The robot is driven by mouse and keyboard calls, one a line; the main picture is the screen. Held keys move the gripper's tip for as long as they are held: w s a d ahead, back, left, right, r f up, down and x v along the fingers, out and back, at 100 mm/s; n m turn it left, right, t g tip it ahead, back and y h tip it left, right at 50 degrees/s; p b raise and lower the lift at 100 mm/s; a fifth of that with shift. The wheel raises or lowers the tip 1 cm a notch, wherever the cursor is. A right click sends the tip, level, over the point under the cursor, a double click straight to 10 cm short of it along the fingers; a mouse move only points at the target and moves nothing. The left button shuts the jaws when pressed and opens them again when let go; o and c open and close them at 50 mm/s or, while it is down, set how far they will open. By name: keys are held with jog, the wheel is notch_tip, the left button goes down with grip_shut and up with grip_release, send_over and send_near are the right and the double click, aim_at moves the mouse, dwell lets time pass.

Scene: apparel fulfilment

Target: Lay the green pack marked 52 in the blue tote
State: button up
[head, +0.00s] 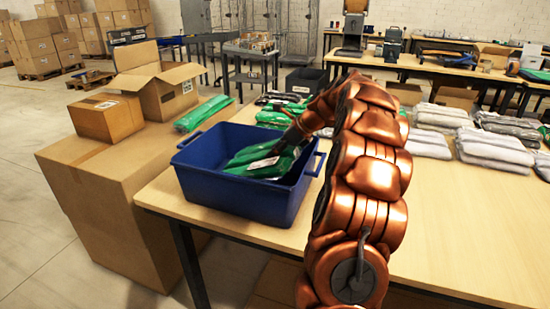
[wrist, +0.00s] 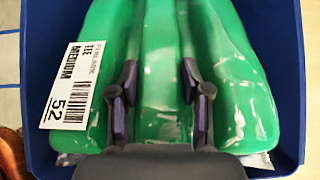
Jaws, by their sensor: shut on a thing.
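The green pack marked 52 (wrist: 215,90) fills the middle of the wrist view, with its white label (wrist: 68,90) reading TEE MEDIUM 52 on the left. My gripper (wrist: 158,95) is shut on the pack, its fingers pinching a raised fold of the plastic. The blue tote (head: 245,202) stands on the near left corner of the table. In the head view the green pack (head: 248,155) is inside the tote's opening. Whether it touches the tote floor I cannot tell. Something whitish shows under the pack's lower edge in the wrist view.
Several green packs (head: 275,118) lie behind the tote, and grey-white packs (head: 495,150) lie in rows to the right. The front table surface (head: 450,230) is clear.

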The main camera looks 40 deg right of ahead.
jog(key=shift+f, duration=1.15)
jog(key=shift+f+p, duration=0.35)
jog(key=shift+f, duration=0.25)
jog(key=o, duration=1.3)
jog(key=shift+r, duration=0.1)
